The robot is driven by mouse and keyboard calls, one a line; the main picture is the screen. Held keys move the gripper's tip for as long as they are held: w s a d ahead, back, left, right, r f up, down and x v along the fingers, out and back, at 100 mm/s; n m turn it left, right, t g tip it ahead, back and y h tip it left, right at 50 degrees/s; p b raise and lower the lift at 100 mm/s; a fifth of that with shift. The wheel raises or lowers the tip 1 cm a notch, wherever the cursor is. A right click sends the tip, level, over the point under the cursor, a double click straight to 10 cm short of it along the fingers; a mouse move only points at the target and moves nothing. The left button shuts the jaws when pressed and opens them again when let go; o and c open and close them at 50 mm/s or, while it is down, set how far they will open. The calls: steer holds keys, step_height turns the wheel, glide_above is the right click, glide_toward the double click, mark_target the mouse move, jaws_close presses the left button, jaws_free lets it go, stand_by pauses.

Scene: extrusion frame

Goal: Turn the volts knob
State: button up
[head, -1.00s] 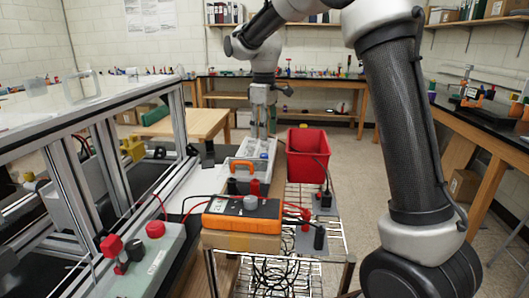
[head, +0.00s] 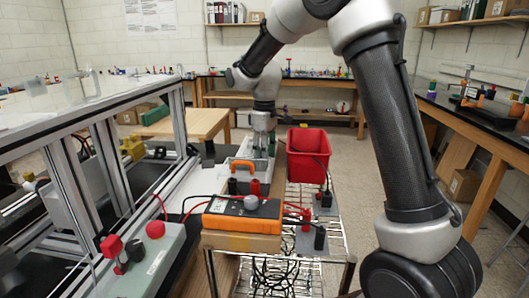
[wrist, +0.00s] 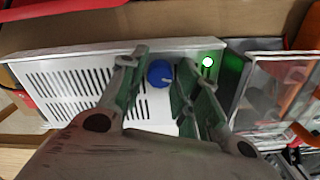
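The volts knob (wrist: 160,74) is a round blue knob with a pale pointer line. It sits on the white, slotted face of a power supply box (wrist: 75,88) in the wrist view. My gripper (wrist: 163,62) is open, with one green-grey finger on each side of the knob. In the head view my gripper (head: 263,148) is down at the far end of the bench; the knob is not visible there.
A lit green lamp (wrist: 208,62) is right of the knob. A clear-sided box (wrist: 277,90) stands close on the right. In the head view, a red bin (head: 308,155) stands right of my gripper, and an orange meter (head: 238,215) with leads is nearer.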

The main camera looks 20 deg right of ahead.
jaws_close()
steer(key=shift+m, duration=1.1)
steer(key=o, duration=0.5)
jaws_free()
steer(key=shift+o, duration=0.2)
steer(key=shift+r, duration=0.1)
step_height(320, 180, up, 12)
